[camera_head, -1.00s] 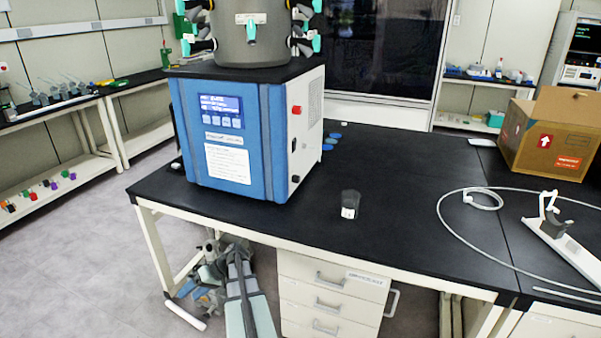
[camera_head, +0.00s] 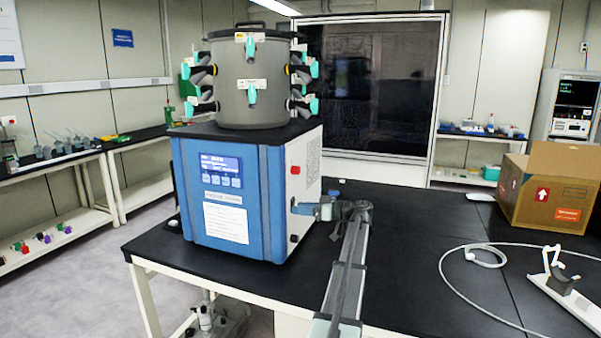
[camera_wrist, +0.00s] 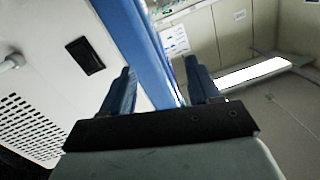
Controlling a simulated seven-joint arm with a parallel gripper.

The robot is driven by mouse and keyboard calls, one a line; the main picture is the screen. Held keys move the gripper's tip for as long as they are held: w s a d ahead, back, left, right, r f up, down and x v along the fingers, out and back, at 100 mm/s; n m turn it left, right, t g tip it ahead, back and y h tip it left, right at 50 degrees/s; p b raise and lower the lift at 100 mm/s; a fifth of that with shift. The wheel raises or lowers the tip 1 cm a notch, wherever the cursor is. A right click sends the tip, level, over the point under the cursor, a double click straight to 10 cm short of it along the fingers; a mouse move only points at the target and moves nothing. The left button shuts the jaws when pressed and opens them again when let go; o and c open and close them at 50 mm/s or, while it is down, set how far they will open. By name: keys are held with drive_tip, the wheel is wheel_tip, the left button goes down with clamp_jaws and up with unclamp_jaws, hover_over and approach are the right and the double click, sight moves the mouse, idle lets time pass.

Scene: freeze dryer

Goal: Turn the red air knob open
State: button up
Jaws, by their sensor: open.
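The freeze dryer (camera_head: 265,195) is a blue and white box with a grey drum on top, standing on the black bench. The red knob (camera_head: 295,170) sits high on its white right side, near the front edge. My gripper (camera_head: 296,208) is at that side, below the knob and apart from it. In the wrist view my gripper (camera_wrist: 161,76) is open, with nothing between its dark blue fingers. That view shows the white side panel with a black switch (camera_wrist: 85,55) and vent holes, and the blue front edge. The red knob is not visible there.
My arm reaches up over the bench's front edge, right of the dryer. A cardboard box (camera_head: 550,195), a looped hose (camera_head: 440,262) and a white stand (camera_head: 572,300) lie to the right. The drum carries several teal-handled valves (camera_head: 252,95). The middle bench top is mostly clear.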

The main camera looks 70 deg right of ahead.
sight(299, 170)
drive_tip(key=s+d+r+n+h, duration=0.2)
drive_tip(key=s+d+r+n, duration=0.2)
drive_tip(key=s+d+r, duration=0.55)
drive_tip(key=shift+t, duration=0.3)
drive_tip(key=w, duration=1.4)
drive_tip(key=shift+w+d+r, duration=0.1)
drive_tip(key=shift+r, duration=0.2)
drive_tip(key=shift+c, duration=0.3)
drive_tip(key=c, duration=1)
